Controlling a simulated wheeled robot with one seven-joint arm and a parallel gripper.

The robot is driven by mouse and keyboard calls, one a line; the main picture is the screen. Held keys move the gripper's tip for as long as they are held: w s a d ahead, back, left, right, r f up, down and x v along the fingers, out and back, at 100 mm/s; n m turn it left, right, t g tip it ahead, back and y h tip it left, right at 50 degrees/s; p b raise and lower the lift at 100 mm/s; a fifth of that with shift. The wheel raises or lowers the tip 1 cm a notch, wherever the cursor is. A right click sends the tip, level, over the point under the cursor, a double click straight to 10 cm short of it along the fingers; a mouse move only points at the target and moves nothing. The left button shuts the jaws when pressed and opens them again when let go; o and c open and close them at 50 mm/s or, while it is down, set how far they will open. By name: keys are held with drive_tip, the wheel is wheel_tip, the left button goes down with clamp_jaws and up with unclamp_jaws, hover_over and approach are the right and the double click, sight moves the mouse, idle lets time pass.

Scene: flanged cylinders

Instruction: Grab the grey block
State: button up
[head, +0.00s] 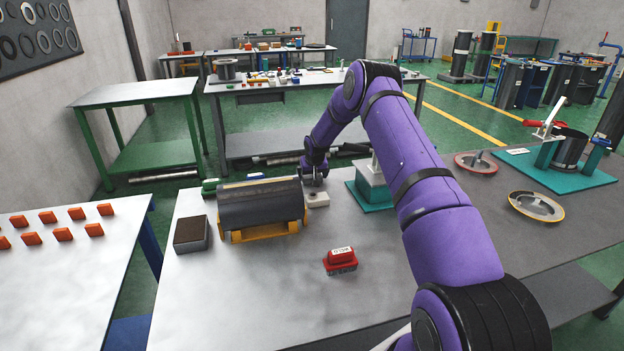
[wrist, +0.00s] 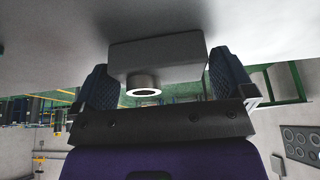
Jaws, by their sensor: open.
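In the wrist view a grey block (wrist: 157,55) with a short round boss and a pale ring sits between the two dark ribbed fingers. My gripper (head: 314,180) reaches down at the block from behind in the head view; its fingers are too small there to make out. In the wrist view my gripper (wrist: 160,70) is open, with a finger on each side of the block. I cannot tell whether either finger touches it.
The dark cylinder (head: 262,204) rests on a yellow cradle (head: 262,232) left of the block. A teal-based fixture (head: 372,190) stands close on the right. A brown-topped block (head: 191,234) and a red block (head: 341,260) lie nearer.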

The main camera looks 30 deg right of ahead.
drive_tip(key=shift+r, duration=0.1)
drive_tip(key=c, duration=1.2)
drive_tip(key=shift+r, duration=5.05)
